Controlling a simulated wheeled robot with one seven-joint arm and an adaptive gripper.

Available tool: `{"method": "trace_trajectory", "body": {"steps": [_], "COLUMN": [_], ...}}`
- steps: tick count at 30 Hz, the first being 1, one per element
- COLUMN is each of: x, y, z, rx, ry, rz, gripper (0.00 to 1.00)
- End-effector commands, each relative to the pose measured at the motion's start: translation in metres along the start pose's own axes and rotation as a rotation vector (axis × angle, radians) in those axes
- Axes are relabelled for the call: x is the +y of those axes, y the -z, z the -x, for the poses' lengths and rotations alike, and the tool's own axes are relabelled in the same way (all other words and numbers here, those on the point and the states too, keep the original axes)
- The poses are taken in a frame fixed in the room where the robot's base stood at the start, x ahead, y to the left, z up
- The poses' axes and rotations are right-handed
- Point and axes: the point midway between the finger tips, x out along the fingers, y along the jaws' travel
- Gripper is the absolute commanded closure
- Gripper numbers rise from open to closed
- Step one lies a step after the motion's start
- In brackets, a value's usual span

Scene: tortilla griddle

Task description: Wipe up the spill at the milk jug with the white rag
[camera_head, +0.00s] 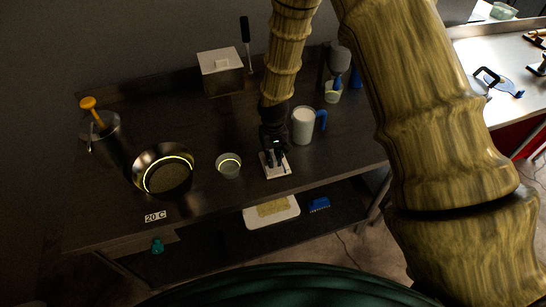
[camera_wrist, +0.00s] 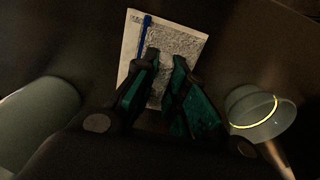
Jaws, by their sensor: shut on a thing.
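The white jug with a blue handle (camera_head: 303,125) stands upright on the dark table, right of my gripper; a pale rounded body at the left of the wrist view (camera_wrist: 35,122) appears to be it. My gripper (camera_head: 275,157) points down beside the jug, low over the table. Its dark and green fingers (camera_wrist: 165,88) are shut on a pale flat rectangle that looks like the white rag (camera_head: 278,171). In the wrist view the rag (camera_wrist: 190,42) has a grey speckled face and a blue stripe, and its near part is hidden by the fingers. I cannot make out the spill.
A small bowl with a glowing ring (camera_head: 228,168) stands close left of my gripper. Farther left are a pan (camera_head: 140,170) and a metal pot (camera_head: 112,150). A lidded box (camera_head: 221,76) and a cup (camera_head: 332,96) stand behind. The table front edge is near.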

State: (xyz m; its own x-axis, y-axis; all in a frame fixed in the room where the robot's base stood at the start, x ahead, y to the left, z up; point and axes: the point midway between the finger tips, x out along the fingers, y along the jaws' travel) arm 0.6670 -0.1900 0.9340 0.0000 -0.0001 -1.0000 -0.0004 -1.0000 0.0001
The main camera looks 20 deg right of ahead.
Motion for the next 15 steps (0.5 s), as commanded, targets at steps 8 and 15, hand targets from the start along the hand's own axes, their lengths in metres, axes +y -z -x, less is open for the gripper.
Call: {"method": "trace_trajectory", "body": {"steps": [8, 15], "x": [0.0000, 0.0001], "y": [0.0001, 0.0001], "z": [-0.0045, -0.0081], "rx": [0.000, 0.000], "ry": [0.000, 0.000], "rz": [0.000, 0.000], "gripper": [1.00, 1.00]}}
